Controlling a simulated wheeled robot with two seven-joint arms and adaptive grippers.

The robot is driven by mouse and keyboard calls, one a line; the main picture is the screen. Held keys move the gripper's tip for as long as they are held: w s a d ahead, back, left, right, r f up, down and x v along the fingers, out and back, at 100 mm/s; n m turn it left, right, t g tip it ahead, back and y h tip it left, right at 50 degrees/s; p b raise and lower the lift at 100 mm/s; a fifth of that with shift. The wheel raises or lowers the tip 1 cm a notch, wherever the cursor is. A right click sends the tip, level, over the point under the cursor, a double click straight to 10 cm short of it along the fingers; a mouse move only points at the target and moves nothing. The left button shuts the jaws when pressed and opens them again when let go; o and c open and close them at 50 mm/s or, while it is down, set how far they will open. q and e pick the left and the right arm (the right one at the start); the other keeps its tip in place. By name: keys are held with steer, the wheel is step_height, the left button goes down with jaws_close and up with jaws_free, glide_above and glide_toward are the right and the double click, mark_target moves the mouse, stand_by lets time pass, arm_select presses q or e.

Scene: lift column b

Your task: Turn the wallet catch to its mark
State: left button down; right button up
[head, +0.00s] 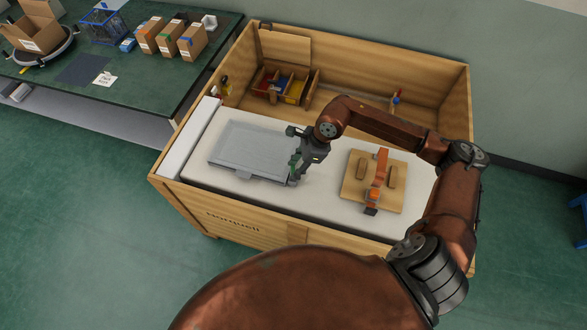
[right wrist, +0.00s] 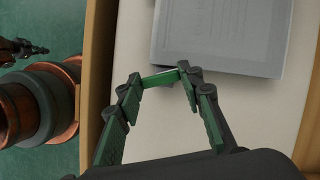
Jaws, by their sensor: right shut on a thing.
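A flat grey case (head: 250,147), which I take to be the wallet, lies on the white top of the wooden crate. A small tab (head: 243,175) sticks out at its front edge. The case (right wrist: 222,28) also fills the top of the right wrist view. My right gripper (head: 292,178) is at the case's front right corner. Its green-padded fingers (right wrist: 182,72) come together at the case's edge; what lies between the tips is mostly hidden. I cannot make out a catch or a mark. My left gripper is not in the head view.
Right of the gripper is a wooden board (head: 358,190) with an orange bar (head: 378,178) across it. Behind are compartments (head: 283,87) with coloured items. A green table (head: 100,70) with boxes stands at upper left. White surface is clear between case and board.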

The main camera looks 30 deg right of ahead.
steer(key=n+b, duration=0.2)
steer(key=n+g+b, duration=0.1)
steer(key=n+b, duration=0.1)
steer(key=n+g+b, duration=0.1)
steer(key=n+b, duration=0.1)
steer(key=shift+w+f+n, duration=0.2)
steer(key=shift+w+n, duration=0.1)
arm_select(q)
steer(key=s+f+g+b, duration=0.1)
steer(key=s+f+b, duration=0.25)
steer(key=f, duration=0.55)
arm_select(e)
steer(key=n+g+p, duration=0.1)
steer(key=n, duration=0.1)
steer(key=shift+n, duration=0.3)
steer(key=n+b, duration=0.2)
steer(key=n+g+b, duration=0.1)
steer(key=n+b, duration=0.1)
steer(key=shift+w+r+g+h, duration=0.1)
steer(key=shift+r+g+h, duration=0.05)
steer(key=shift+g+h, duration=0.15)
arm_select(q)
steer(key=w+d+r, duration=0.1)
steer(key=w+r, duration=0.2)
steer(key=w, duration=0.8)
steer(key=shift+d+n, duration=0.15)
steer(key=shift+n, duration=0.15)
arm_select(e)
steer(key=shift+r+n, duration=0.15)
steer(key=shift+n, duration=0.35)
